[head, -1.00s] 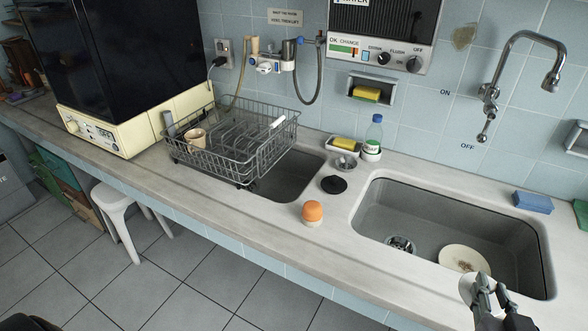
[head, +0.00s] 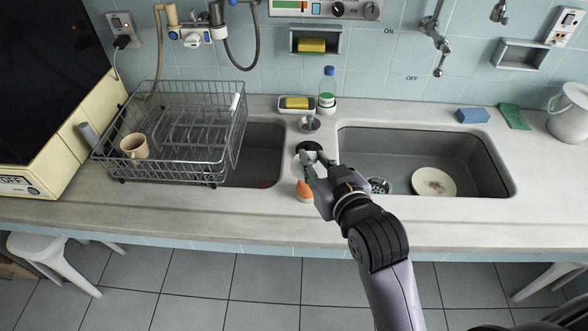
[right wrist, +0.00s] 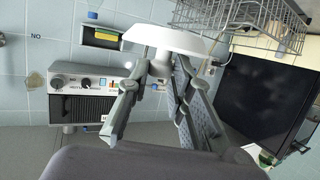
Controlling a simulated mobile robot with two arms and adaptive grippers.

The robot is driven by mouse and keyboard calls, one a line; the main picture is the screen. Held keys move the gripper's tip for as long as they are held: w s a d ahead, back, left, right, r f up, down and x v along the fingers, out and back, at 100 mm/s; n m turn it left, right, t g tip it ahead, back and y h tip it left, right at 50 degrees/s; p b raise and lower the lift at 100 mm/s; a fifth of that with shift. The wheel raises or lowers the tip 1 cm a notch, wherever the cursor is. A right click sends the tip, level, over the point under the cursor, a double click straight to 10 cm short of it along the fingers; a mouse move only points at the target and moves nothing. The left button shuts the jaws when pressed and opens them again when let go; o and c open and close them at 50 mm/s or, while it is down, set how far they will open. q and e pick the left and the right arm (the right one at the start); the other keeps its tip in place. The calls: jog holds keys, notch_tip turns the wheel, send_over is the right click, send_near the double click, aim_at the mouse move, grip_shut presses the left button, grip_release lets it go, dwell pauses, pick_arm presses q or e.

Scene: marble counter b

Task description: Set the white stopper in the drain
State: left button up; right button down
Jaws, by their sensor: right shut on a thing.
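My right gripper (head: 312,165) is over the counter between the two sinks; in the right wrist view its fingers (right wrist: 160,68) are shut on the white stopper (right wrist: 168,40), a round white disc held at the fingertips. In the head view the stopper is hard to make out among the fingers. A metal drain (head: 378,186) shows in the floor of the right sink (head: 400,142), to the right of the gripper and partly hidden by my wrist. The left sink (head: 262,150) is partly covered by the rack, and its drain is not clear. My left gripper is out of view.
A black disc (head: 308,147) and an orange-topped object (head: 304,190) are close to the gripper. A small metal bowl (head: 310,124) and bottle (head: 327,92) stand behind. A wire rack (head: 185,130) overhangs the left sink. A plate (head: 434,182) lies in the right sink.

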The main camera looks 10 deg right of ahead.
jog(key=f, duration=0.9)
jog(key=f+b, duration=0.1)
jog(key=f, duration=0.4)
jog(key=shift+s+d+f, duration=0.1)
jog(key=shift+d+f, duration=0.1)
jog(key=shift+d, duration=0.05)
jog(key=shift+f, duration=0.65)
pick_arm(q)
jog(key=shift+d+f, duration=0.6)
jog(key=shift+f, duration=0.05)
pick_arm(e)
jog(key=shift+f, duration=1.7)
jog(key=shift+f, duration=0.15)
jog(key=c, duration=1.4)
grip_release()
